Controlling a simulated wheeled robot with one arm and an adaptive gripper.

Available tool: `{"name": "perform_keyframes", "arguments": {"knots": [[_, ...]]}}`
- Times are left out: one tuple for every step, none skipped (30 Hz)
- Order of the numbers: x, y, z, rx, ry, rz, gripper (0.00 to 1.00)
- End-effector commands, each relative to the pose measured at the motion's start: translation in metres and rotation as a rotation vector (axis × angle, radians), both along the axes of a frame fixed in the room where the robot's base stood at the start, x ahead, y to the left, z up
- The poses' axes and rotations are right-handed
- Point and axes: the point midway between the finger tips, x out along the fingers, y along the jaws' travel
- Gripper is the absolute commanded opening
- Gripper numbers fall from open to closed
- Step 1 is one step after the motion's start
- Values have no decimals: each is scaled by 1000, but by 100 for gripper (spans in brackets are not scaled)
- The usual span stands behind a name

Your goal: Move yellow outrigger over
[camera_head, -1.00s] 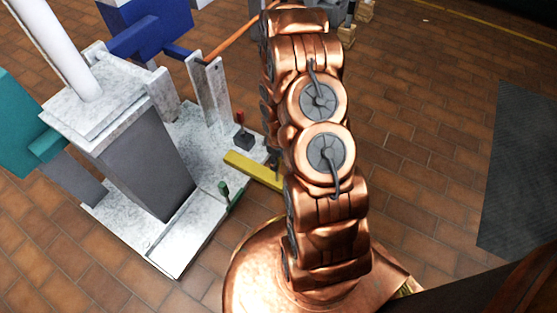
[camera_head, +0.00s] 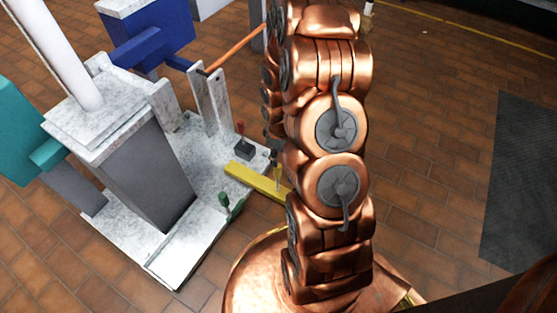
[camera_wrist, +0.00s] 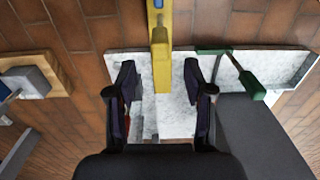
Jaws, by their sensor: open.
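The yellow outrigger (camera_head: 252,179) is a long bar low at the front right edge of the white speckled base plate (camera_head: 190,245). Its right end passes behind my arm in the head view. In the wrist view the outrigger (camera_wrist: 160,22) runs from the top edge down to the middle, with a raised yellow block at its near end. My gripper (camera_wrist: 157,82) is open, its two dark fingers on either side of the bar's line. The fingers appear empty; whether they touch the outrigger cannot be told. In the head view my arm mostly hides the gripper.
A green lever (camera_head: 231,207) stands by the plate's front edge, and a red-handled lever (camera_head: 241,140) sits behind the outrigger. A grey column (camera_head: 150,175) with a white mast (camera_head: 65,50) rises from the plate. Tiled floor is open to the right, with a dark mat (camera_head: 520,180).

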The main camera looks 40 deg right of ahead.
Motion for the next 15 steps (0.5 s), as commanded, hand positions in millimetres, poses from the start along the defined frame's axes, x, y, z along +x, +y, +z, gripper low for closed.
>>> {"name": "perform_keyframes", "arguments": {"knots": [[0, 0, 5, -1, -1, 0, 52], [0, 0, 8, 0, 0, 0, 52], [0, 0, 11, 0, 0, 0, 52], [0, 0, 13, 0, -1, 0, 52], [0, 0, 14, 0, -1, 0, 52], [0, 0, 16, 0, -1, 0, 52], [0, 0, 17, 1, -2, 0, 52], [0, 0, 18, 1, -2, 0, 52], [0, 0, 19, 1, -2, 0, 52], [0, 0, 20, 1, -2, 0, 52], [0, 0, 20, 1, -2, 0, 52], [0, 0, 20, 0, -1, 0, 52], [0, 0, 21, 0, -1, 0, 52], [0, 0, 20, 0, -1, 0, 52], [0, 0, 20, 1, -1, 0, 52]]}}
